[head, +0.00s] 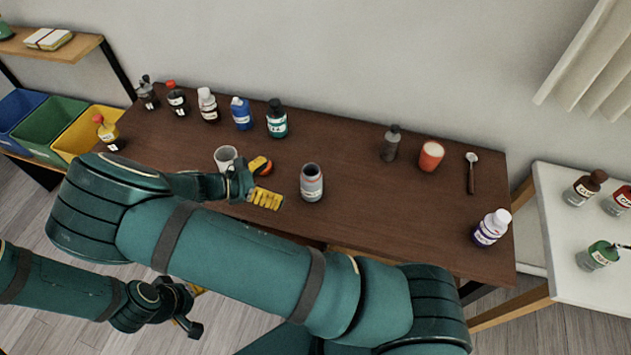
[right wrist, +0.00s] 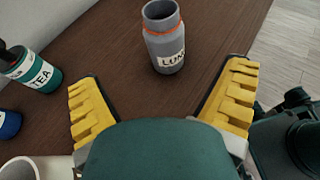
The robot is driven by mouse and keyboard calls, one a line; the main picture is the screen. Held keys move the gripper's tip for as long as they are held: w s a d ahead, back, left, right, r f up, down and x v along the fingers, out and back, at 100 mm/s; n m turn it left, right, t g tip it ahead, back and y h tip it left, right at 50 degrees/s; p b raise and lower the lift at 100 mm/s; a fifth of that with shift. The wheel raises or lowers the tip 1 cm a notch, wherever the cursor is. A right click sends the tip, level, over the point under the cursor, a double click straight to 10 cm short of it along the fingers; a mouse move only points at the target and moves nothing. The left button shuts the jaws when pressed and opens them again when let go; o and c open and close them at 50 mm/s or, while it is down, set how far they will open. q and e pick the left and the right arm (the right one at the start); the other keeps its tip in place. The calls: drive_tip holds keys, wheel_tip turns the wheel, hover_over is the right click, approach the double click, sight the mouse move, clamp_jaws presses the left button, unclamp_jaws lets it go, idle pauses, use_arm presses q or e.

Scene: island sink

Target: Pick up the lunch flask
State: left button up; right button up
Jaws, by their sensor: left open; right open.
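The lunch flask (head: 312,187) is a grey open-topped container with an orange ring and a white label. It stands upright on the dark brown table, and in the right wrist view the flask (right wrist: 166,47) shows part of its label, "LUN". My right gripper (head: 264,183) is open just left of the flask in the head view, its yellow fingers pointing toward it. In the right wrist view the flask stands ahead, between the spread fingers (right wrist: 164,78) and beyond their tips, apparently untouched. My left gripper (head: 193,311) is open and low at the left, off the table, partly hidden by its own links.
A white cup (head: 226,157) stands close behind my right gripper. A green TEA bottle (head: 277,120) and several other bottles line the back left. A dark bottle (head: 391,143), an orange cup (head: 431,156) and a white-capped bottle (head: 491,228) stand right. Table around the flask's right is clear.

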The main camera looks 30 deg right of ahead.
sight(317, 179)
drive_tip(key=x, duration=0.6)
drive_tip(key=shift+d+f, duration=0.15)
drive_tip(key=shift+d, duration=0.2)
drive_tip(key=shift+s+b+x, duration=0.15)
drive_tip(key=shift+b+x, duration=0.15)
drive_tip(key=shift+x, duration=1.1)
drive_tip(key=shift+s+b+x, duration=0.15)
drive_tip(key=shift+b+x, duration=0.1)
drive_tip(key=shift+x, duration=1.15)
drive_tip(key=c, duration=1.5)
